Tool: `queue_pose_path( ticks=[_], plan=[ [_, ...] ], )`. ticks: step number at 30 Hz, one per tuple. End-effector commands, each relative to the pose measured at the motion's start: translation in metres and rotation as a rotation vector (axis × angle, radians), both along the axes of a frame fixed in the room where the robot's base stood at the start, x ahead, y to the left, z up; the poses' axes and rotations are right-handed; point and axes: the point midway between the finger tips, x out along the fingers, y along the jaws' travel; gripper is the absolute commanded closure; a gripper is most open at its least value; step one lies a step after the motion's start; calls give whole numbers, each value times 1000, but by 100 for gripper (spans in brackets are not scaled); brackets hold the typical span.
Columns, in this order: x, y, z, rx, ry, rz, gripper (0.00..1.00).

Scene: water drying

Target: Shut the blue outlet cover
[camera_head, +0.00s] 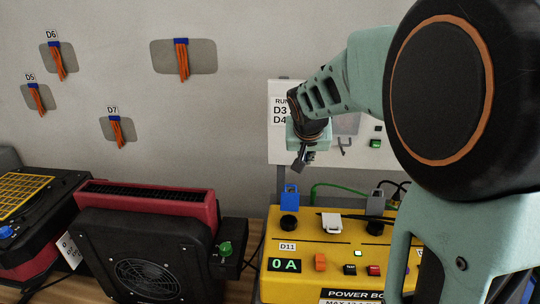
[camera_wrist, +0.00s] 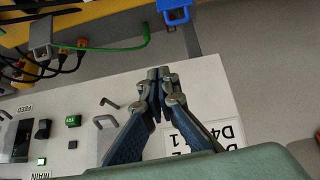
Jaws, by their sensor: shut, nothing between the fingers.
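The blue outlet cover (camera_head: 289,198) stands raised at the back left of the yellow power box (camera_head: 335,257), behind a round black socket (camera_head: 289,226). The blue cover also shows at the top of the wrist view (camera_wrist: 175,14). My gripper (camera_head: 301,160) is shut and empty. In the head view it is above the blue cover and slightly right of it, with a clear gap between them. In the wrist view the closed fingertips (camera_wrist: 160,74) are below the blue cover and apart from it.
A white cover (camera_head: 331,223) and a raised grey cover (camera_head: 375,203) are to the right on the box. A green cable (camera_head: 335,187) runs behind it. A white wall panel (camera_wrist: 75,118) with handles is close to my gripper. A black fan unit (camera_head: 145,255) stands left.

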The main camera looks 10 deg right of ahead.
Motion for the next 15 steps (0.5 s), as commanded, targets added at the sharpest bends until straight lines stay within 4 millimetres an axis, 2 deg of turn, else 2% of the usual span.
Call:
queue_pose_path(
  ticks=[1, 4, 8, 15],
  plan=[
    [3, 12, 2, 21, -6, -3, 100],
    [6, 25, 2, 46, -14, -10, 100],
    [12, 26, -6, 51, -15, -12, 100],
    [34, 21, -36, 50, -13, -12, 100]
  ],
)
